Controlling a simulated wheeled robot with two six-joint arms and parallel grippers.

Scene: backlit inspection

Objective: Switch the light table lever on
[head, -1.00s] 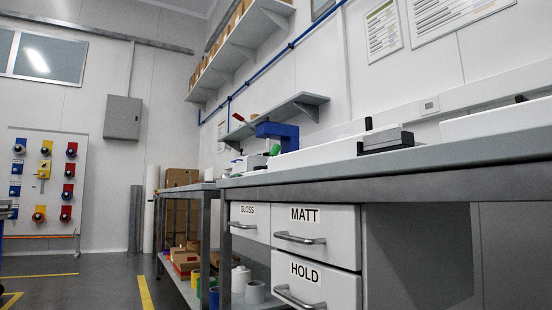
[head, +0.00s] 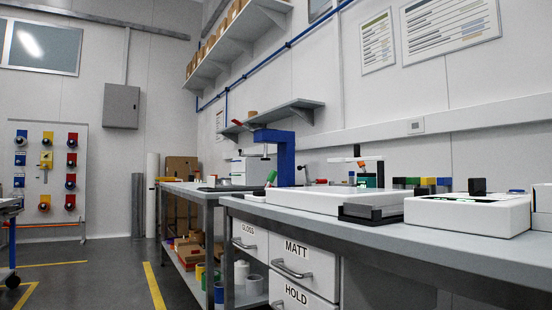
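Two low white boxes stand on the grey workbench (head: 400,245) at the right of the head view. The longer one (head: 325,203) is in the middle and has a plain side. The other (head: 468,216) is further right, with a green tint on its top and a small black block (head: 477,187) standing at its back. I cannot tell which box is the light table. No lever can be made out clearly. The bench top is seen at a very low angle, so the boxes' upper faces are mostly hidden. Neither of my grippers is in view.
A black tray (head: 370,214) sits at the bench's front edge between the boxes. Behind are coloured blocks (head: 422,183) and a blue clamp-like stand (head: 279,155). Drawers marked GLOSS, MATT (head: 297,250) and HOLD hang below. The floor (head: 95,265) at left is largely clear.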

